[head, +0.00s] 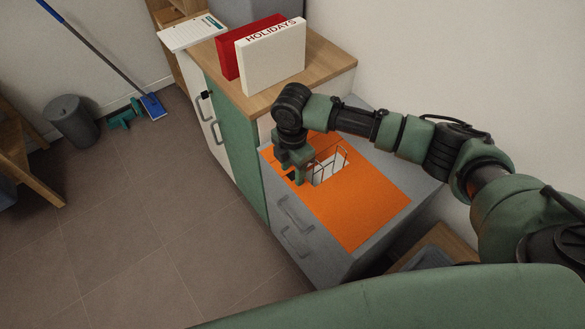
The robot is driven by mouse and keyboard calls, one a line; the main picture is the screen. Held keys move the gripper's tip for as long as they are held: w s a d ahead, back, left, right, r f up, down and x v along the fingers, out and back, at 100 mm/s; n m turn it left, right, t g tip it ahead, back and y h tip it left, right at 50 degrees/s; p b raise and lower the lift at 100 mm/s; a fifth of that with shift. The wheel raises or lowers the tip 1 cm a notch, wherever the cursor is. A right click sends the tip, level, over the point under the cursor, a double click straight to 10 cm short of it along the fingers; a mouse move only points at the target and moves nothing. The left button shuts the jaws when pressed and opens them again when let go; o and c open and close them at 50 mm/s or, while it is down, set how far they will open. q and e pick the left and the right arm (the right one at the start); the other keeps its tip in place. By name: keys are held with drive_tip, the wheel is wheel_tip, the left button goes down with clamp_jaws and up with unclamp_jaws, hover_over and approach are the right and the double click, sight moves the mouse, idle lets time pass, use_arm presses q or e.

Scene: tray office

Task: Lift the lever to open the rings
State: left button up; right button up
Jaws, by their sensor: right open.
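An orange binder (357,212) lies open and flat on the grey drawer cabinet. Its metal rings (342,158) stand up near its middle, over a small white patch. I cannot tell from this view whether the rings are closed. My right gripper (301,182) points down at the left end of the rings, close above the binder, with its jaws open. The lever cannot be made out clearly; the gripper covers much of that end, and a small dark part shows beside it. My left gripper is not in view.
A white binder marked HOLIDAYS (270,58) and a red binder (236,50) stand on the higher wooden cabinet top (325,62) behind. A clipboard (193,33) lies at its far left. A bin (73,122) and a blue broom (152,105) are on the floor.

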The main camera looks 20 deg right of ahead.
drive_tip(key=shift+c, duration=0.3)
clamp_jaws()
idle(1.1)
